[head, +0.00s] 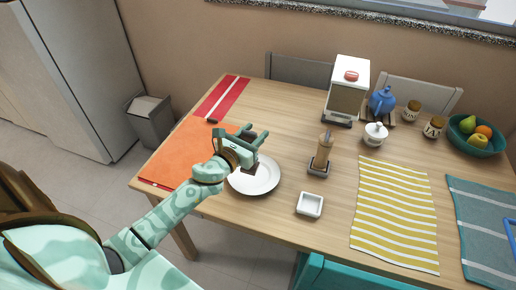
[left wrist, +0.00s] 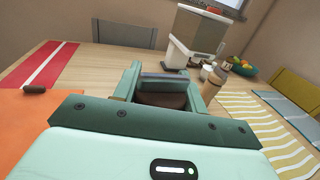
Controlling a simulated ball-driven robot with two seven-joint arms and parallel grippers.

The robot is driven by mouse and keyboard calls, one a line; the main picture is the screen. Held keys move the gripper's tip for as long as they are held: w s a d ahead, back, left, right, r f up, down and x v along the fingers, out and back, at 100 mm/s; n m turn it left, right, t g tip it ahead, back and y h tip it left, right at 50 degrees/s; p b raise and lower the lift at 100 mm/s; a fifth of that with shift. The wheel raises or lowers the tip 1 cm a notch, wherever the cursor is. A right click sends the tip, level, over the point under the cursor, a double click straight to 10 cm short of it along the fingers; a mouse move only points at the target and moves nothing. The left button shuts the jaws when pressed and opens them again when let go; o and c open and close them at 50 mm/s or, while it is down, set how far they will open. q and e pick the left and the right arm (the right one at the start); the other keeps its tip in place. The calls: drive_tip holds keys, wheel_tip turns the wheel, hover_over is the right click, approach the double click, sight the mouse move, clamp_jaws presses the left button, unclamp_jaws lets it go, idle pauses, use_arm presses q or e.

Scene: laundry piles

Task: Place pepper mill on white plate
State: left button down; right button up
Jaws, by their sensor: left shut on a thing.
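My left gripper (head: 254,134) is over the white plate (head: 264,184) and shut on a dark brown thing, which I take to be the pepper mill (left wrist: 162,100). Its rounded dark top shows between the fingers in the left wrist view, and the gripper hides most of it in the head view. I cannot tell whether its foot touches the plate. A lighter wooden mill (head: 322,152) stands upright on a small dark tray to the right of the plate. My right gripper is not in view.
A small white square dish (head: 310,204) is right of the plate. An orange mat (head: 180,160) lies left, a yellow striped cloth (head: 395,215) right. A white dispenser (head: 347,88), blue teapot (head: 382,101) and fruit bowl (head: 478,138) stand at the back.

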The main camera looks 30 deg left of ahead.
use_arm(q)
drive_tip(key=shift+w+f+b, duration=0.3)
drive_tip(key=shift+w+f, duration=0.45)
drive_tip(key=shift+f, duration=0.05)
drive_tip(key=f+b, duration=0.1)
drive_tip(key=f, duration=0.1)
drive_tip(key=f+b, duration=0.1)
drive_tip(key=shift+w+f, duration=0.35)
drive_tip(key=shift+f+b, duration=0.2)
drive_tip(key=shift+b, duration=0.2)
drive_tip(key=c, duration=0.8)
unclamp_jaws()
drive_tip(key=shift+r, duration=0.15)
